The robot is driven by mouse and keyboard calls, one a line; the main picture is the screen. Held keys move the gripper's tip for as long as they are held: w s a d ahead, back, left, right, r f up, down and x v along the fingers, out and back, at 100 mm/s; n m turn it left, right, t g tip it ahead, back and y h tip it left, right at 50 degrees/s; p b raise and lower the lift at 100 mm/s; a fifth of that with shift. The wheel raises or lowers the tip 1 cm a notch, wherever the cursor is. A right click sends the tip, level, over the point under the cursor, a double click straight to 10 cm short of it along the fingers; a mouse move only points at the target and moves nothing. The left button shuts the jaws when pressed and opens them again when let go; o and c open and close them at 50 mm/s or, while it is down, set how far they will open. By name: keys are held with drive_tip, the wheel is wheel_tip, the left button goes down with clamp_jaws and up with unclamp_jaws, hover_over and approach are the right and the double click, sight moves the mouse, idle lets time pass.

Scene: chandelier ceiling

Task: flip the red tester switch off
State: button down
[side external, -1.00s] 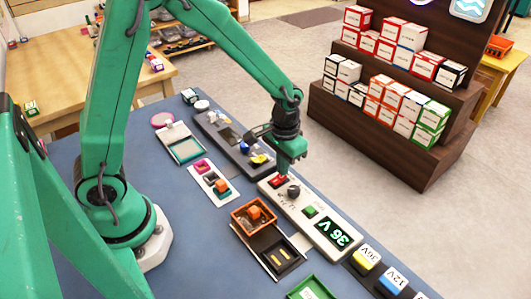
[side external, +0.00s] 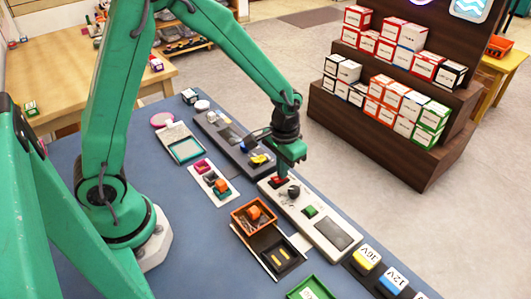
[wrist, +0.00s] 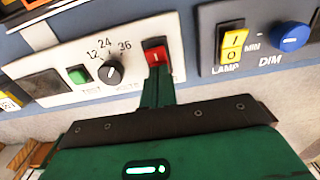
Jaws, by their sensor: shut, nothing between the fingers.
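The tester is a long white panel with a red rocker switch (side external: 278,182), a black knob (side external: 293,192), a green button (side external: 310,211) and a dark, blank display (side external: 333,234). In the wrist view the red switch (wrist: 157,55) has its "I" mark showing. My gripper (side external: 290,163) is shut and empty, pointing down close over the switch. In the wrist view its green fingertips (wrist: 157,76) are at the lower edge of the red switch; whether they touch it is hard to tell. The fingers hide part of the switch.
A grey lamp panel with a yellow rocker (wrist: 234,44) and a blue dial (wrist: 291,37) is beside the tester. An orange tray (side external: 239,224), a black tray (side external: 297,267) and labelled batteries (side external: 367,256) are close by.

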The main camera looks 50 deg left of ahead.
drive_tip(key=shift+r, duration=3.5)
drive_tip(key=shift+r, duration=0.1)
drive_tip(key=s+a+r+t, duration=0.2)
drive_tip(key=s+a+r, duration=0.1)
drive_tip(key=s+r, duration=0.4)
drive_tip(key=s+a+r+t, duration=0.3)
drive_tip(key=s+r, duration=0.3)
drive_tip(key=s, duration=0.2)
drive_tip(key=shift+s+a+r+t, duration=0.25)
drive_tip(key=shift+s+r+t, duration=0.05)
drive_tip(key=shift+s+r, duration=0.1)
